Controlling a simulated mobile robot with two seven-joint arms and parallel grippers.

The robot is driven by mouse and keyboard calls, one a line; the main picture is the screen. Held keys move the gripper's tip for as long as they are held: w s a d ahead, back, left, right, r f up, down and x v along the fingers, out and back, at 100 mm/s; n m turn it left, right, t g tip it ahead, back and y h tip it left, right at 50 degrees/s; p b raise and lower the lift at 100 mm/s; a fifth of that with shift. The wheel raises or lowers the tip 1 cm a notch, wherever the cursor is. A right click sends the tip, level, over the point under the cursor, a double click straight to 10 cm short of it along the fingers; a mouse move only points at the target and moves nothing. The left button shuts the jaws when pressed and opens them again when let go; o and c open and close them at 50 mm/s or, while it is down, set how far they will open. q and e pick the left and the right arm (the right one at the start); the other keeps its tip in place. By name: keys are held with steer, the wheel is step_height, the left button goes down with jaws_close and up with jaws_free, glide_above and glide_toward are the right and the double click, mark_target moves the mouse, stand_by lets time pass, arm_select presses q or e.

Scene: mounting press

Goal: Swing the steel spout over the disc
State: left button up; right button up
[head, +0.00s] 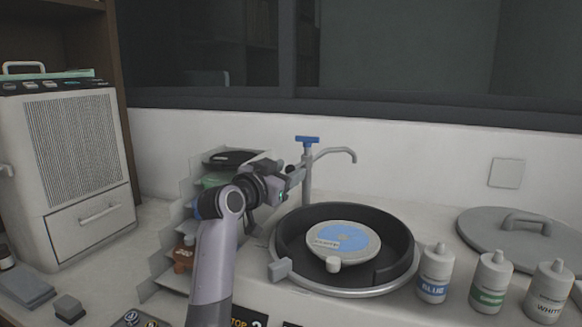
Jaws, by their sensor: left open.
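The steel spout (334,151) is a thin bent tube that reaches right from an upright post (307,188) with a blue T-handle (307,140) on top. Its down-turned tip shows above the back rim of a round black basin (290,228). The disc (361,244), pale with blue patches, lies in the basin, lower in the picture than the tip. My left gripper (299,174) is open at the left of the post, just below the spout. I cannot tell if its fingers touch the post or spout. My right gripper is out of view.
Bottles marked blue (435,275), green (490,283) and white (549,293) stand right of the basin. A grey lid (477,227) lies behind them. A stepped rack (170,262) stands left, partly behind my arm, and a white cabinet unit (70,150) farther left. A wall closes the back.

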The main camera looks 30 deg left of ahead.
arm_select(q)
steer(key=shift+w, duration=1)
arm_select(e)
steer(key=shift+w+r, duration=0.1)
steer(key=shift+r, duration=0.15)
arm_select(q)
steer(key=shift+a, duration=0.1)
jaws_close()
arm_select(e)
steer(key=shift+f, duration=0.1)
